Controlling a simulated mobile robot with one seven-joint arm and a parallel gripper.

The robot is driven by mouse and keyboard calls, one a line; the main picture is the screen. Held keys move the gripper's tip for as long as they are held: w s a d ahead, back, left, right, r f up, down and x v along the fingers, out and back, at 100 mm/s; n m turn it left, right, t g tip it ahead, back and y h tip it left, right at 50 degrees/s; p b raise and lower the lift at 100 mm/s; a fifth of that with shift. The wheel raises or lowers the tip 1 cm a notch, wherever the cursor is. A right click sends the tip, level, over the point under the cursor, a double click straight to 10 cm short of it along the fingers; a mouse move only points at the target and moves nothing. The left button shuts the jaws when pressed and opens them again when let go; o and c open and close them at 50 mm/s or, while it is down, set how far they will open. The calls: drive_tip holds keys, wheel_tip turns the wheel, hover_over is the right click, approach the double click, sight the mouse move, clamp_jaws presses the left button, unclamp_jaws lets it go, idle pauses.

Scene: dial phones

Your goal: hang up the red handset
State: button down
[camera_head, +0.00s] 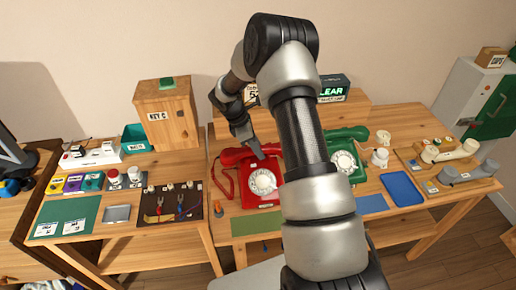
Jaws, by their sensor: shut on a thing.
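The red phone (263,187) with its pale dial stands on the wooden table, left of my arm. The red handset (234,156) lies crosswise at the top of the phone, at or just above its cradle; I cannot tell whether it rests on it. A red cord (222,183) loops down at the left of the phone. My gripper (254,148) points down at the middle of the handset and is shut on it. The fingertips are small and partly hidden.
A green phone (344,163) stands right of the red one, partly behind my arm. A blue tray (402,188) and pale handsets (457,150) are further right. A wooden key box (166,113) stands at the back left.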

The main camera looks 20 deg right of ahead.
drive_tip(key=c, duration=1.4)
unclamp_jaws()
drive_tip(key=shift+o, duration=0.2)
drive_tip(key=v, duration=1.7)
drive_tip(key=shift+r, duration=0.3)
